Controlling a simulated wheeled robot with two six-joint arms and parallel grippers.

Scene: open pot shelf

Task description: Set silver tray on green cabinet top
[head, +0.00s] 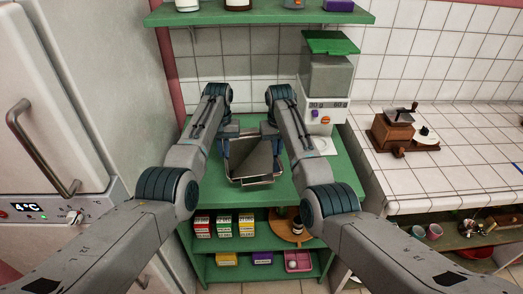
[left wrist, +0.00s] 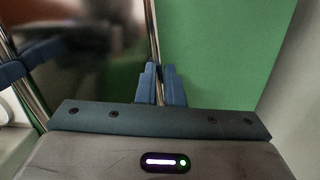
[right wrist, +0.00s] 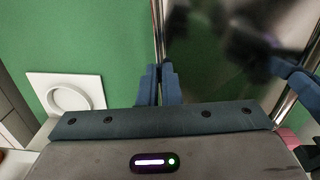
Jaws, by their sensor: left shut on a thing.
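The silver tray (head: 250,162) has a shiny dark base and a metal rim with handles. It is over the green cabinet top (head: 315,185); I cannot tell whether it touches it. My left gripper (head: 227,136) is shut on the tray's left side. My right gripper (head: 270,132) is at its right side, its fingers closed around the rim. The left wrist view shows the left fingers (left wrist: 160,85) on the metal rim, and the right wrist view shows the right fingers (right wrist: 159,85) on the opposite rim.
A green upper shelf (head: 260,13) overhangs. A fridge (head: 60,110) is left; a tiled counter (head: 440,160) with a coffee grinder (head: 395,132) is right.

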